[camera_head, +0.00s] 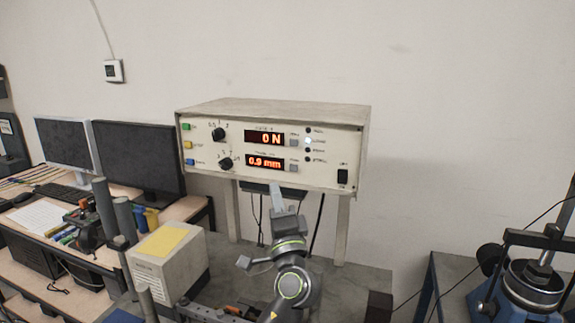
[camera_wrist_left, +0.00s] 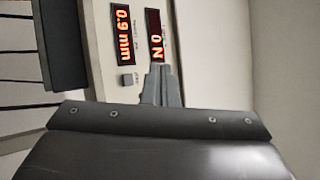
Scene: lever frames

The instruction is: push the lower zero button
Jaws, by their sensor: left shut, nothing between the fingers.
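A cream control box (camera_head: 220,168) carries two red displays, the upper (camera_head: 264,138) reading 0 N and the lower (camera_head: 265,162) reading 0.9 mm. The lower zero button (camera_head: 293,168) is a small grey square right of the lower display; it also shows uncovered in the wrist view (camera_wrist_left: 128,79). The upper zero button (camera_head: 294,142) is similar; in the wrist view my fingers seem to cover it. My left gripper (camera_head: 276,187) is shut and empty, in front of the panel's lower edge, below and left of the lower button. Its fingertips (camera_wrist_left: 160,70) appear apart from the button.
Knobs (camera_head: 226,164), coloured buttons (camera_head: 188,145) and a black switch (camera_head: 342,176) share the panel. A beige box (camera_head: 166,278) with a yellow top stands at the lower left. Monitors (camera_head: 139,157) stand on a desk at the left. A machine (camera_head: 530,285) stands at the right.

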